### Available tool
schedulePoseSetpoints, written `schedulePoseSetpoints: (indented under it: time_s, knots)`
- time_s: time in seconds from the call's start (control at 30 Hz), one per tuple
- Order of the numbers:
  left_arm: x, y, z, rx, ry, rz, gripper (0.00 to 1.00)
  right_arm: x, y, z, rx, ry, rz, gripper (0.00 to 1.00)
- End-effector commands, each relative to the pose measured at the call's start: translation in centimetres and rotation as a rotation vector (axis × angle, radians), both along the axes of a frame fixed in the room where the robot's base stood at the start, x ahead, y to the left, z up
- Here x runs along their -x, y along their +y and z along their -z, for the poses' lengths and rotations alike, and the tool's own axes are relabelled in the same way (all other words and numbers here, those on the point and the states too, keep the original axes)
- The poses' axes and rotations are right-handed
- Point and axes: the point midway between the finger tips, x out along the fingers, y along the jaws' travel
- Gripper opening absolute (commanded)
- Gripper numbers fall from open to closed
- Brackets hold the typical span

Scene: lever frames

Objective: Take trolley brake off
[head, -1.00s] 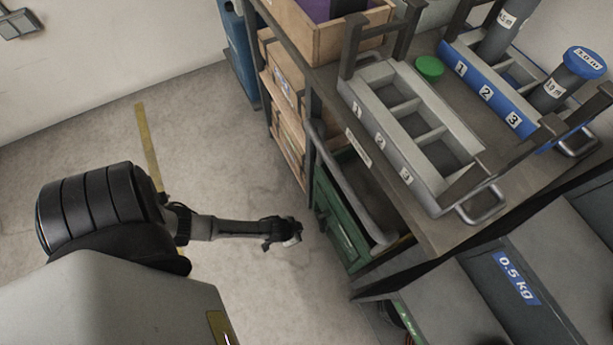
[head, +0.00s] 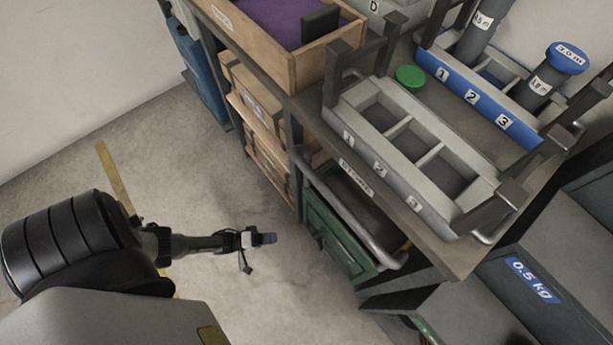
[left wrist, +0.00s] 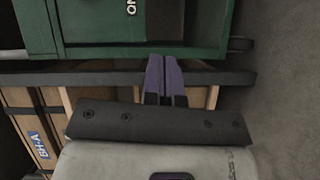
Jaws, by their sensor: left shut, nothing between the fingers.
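The green trolley (head: 334,232) stands low beside the bench, with a grey bar handle (head: 350,212) along its top. I cannot make out the brake lever for certain. My left gripper (head: 268,238) is left of the trolley in the head view, apart from it. Its purple fingers (left wrist: 165,75) are shut and empty, pointing toward the trolley in the left wrist view. My right gripper is not in view.
The bench holds a grey numbered rack (head: 362,125), a blue numbered rack (head: 455,85) and a wooden tray (head: 280,50). Cartons (head: 262,115) sit on shelves at left, also in the left wrist view (left wrist: 30,130). Open floor (head: 200,170) lies left of the trolley.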

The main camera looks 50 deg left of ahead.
Motion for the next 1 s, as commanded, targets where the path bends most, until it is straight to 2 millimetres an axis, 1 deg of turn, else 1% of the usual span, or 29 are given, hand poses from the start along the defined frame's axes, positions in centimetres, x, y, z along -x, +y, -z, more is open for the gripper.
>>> schedulePoseSetpoints:
  time_s: [0.03,0.1,0.2,0.3,0.5,0.83,1.0]
  knots:
    - [0.1,-0.2,-0.9,0.081,-0.018,0.012,0.00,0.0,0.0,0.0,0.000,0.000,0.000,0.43]
    - [0.3,-0.4,-2.0,0.189,-0.030,0.031,0.00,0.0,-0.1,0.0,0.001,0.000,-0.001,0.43]
    - [0.4,-0.5,-2.9,0.296,-0.024,0.052,0.00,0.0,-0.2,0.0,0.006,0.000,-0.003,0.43]
    - [0.5,-0.5,-3.0,0.356,0.003,0.058,0.00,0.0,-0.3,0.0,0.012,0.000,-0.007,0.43]
    - [0.5,-0.5,-3.0,0.402,0.034,0.061,0.00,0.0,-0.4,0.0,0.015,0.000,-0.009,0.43]
    - [0.4,-0.5,-3.0,0.404,0.037,0.060,0.00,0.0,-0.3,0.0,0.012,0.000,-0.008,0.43]
    - [-0.3,-1.0,-3.1,0.405,0.036,0.061,0.00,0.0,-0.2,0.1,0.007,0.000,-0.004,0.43]
